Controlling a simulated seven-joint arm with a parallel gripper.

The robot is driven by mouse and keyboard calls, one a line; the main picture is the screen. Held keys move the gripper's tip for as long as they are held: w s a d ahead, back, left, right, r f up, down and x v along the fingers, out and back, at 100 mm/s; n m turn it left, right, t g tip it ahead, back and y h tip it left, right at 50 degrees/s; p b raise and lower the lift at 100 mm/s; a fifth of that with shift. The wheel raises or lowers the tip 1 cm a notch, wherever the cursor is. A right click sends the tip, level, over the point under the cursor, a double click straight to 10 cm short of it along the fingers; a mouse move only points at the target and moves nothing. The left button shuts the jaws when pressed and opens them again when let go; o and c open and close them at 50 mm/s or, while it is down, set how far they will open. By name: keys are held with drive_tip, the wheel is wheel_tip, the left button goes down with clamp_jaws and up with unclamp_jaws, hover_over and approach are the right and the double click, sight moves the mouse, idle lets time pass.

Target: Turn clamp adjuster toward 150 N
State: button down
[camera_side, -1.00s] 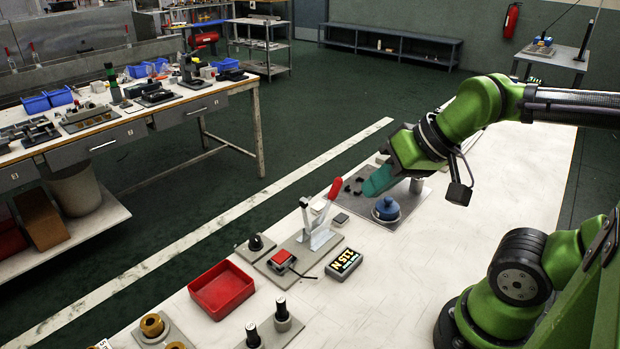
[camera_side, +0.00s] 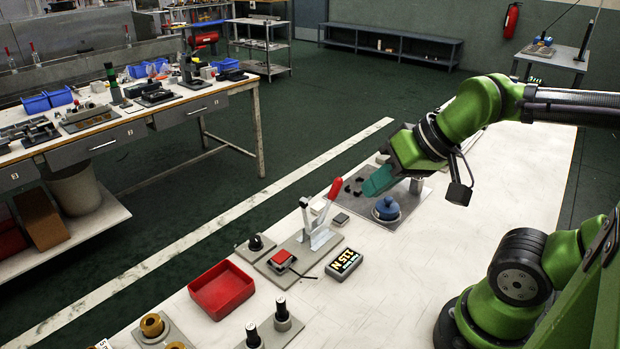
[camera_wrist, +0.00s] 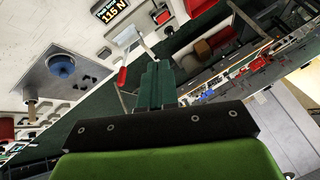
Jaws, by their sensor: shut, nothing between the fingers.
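The toggle clamp (camera_side: 318,236) stands on a metal plate on the white bench, its red handle (camera_side: 335,188) pointing up. In the wrist view the red handle (camera_wrist: 122,78) shows just left of my fingers. I cannot tell for sure which part is the adjuster. A small display (camera_side: 344,263) lies beside the clamp. In the wrist view the display (camera_wrist: 112,11) reads 115 N. My gripper (camera_side: 368,190) has teal fingers, shut and empty. It is in the air right of the red handle, by the grey plate with the blue knob, and touches nothing that I can see.
The blue knob (camera_side: 387,208) sits on a grey plate (camera_side: 412,203) with small black parts. A red block (camera_side: 282,257), black knob (camera_side: 256,243), red tray (camera_side: 222,290) and black-topped posts (camera_side: 282,310) stand toward the front left. The bench right of the display is clear.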

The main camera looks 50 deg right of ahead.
drive_tip(key=c, duration=1.5)
unclamp_jaws()
drive_tip(key=shift+f, duration=0.3)
drive_tip(key=o, duration=0.4)
drive_tip(key=shift+w+a+f+g, duration=0.15)
drive_tip(key=shift+w+f+g, duration=0.2)
drive_tip(key=shift+w, duration=0.2)
drive_tip(key=shift+w+a+f+g, duration=0.1)
drive_tip(key=shift+w+f+g, duration=0.1)
drive_tip(key=shift+w+g, duration=0.25)
drive_tip(key=shift+o, duration=1.3)
drive_tip(key=w+a+n+g, duration=0.2)
drive_tip(key=w+n, duration=0.1)
drive_tip(key=w, duration=0.5)
drive_tip(key=shift+f+h, duration=0.35)
drive_tip(key=shift+h, duration=0.05)
drive_tip(key=n+g+h, duration=0.1)
drive_tip(key=n+g, duration=0.2)
drive_tip(key=n, duration=0.7)
hover_over(255, 238)
wheel_tip(255, 238, down, 3)
wheel_tip(255, 238, down, 17)
drive_tip(key=shift+r, duration=0.1)
drive_tip(key=shift+c, duration=0.3)
clamp_jaws()
